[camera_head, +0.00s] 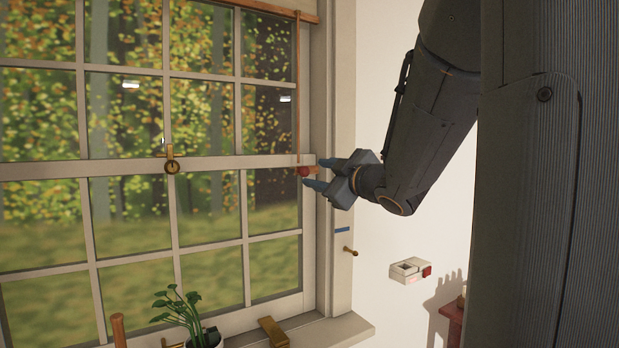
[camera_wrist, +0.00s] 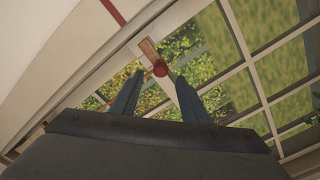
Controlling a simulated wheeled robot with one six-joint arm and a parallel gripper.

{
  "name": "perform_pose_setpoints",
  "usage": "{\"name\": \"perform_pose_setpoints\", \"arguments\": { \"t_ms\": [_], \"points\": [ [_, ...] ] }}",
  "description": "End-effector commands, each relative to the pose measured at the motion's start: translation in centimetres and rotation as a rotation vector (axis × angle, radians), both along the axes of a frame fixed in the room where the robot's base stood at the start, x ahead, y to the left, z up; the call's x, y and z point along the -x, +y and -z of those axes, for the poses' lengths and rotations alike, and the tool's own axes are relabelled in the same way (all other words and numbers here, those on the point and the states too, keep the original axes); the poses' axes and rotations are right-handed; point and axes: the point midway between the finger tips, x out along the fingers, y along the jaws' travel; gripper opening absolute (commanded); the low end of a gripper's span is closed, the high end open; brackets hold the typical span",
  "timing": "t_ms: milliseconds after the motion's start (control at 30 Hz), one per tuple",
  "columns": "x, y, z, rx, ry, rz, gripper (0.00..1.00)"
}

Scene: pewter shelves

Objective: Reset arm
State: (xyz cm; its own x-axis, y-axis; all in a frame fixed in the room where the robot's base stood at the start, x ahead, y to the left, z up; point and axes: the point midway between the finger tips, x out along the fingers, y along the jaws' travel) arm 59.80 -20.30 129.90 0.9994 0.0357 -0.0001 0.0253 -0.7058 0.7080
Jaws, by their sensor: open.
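My gripper (camera_head: 318,173) is at the right side of the window, with its fingers pointing left toward the frame. In the wrist view my gripper (camera_wrist: 158,92) shows two dark fingers spread apart with nothing held between them. A red knob (camera_head: 303,171) with a wooden piece hangs at the end of a cord by the window's right edge, right at the fingertips. In the wrist view the red knob (camera_wrist: 160,68) shows just ahead of the gap between the fingertips. I cannot tell whether a finger touches it.
The window (camera_head: 206,170) has a brass latch (camera_head: 172,166) at its middle rail. A potted plant (camera_head: 183,310) and a wooden block (camera_head: 273,331) stand on the sill. A brass hook (camera_head: 350,251) and a white box (camera_head: 409,270) are on the right. A red stand (camera_head: 452,312) is lower right.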

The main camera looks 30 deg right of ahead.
Motion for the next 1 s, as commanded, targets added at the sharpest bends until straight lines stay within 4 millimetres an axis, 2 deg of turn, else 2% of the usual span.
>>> {"name": "perform_pose_setpoints", "arguments": {
  "t_ms": [233, 367, 467, 533, 600, 667, 700, 800, 900, 1000],
  "points": [
    [-0.1, 0.0, 0.2, -0.004, 0.004, 0.003, 0.41],
    [-0.8, 0.3, 2.6, -0.058, 0.063, 0.048, 0.41],
    [-1.3, 1.0, 7.3, -0.152, 0.179, 0.127, 0.41],
    [-1.1, 2.0, 11.9, -0.232, 0.296, 0.196, 0.41],
    [-0.2, 3.4, 16.5, -0.306, 0.422, 0.262, 0.41],
    [1.0, 4.8, 20.2, -0.361, 0.533, 0.313, 0.41],
    [2.1, 5.9, 22.5, -0.394, 0.607, 0.344, 0.41],
    [5.5, 8.9, 27.8, -0.462, 0.794, 0.413, 0.41],
    [9.7, 12.1, 32.2, -0.513, 0.979, 0.479, 0.41],
    [14.2, 15.2, 35.5, -0.551, 1.156, 0.534, 0.41]
  ]
}}
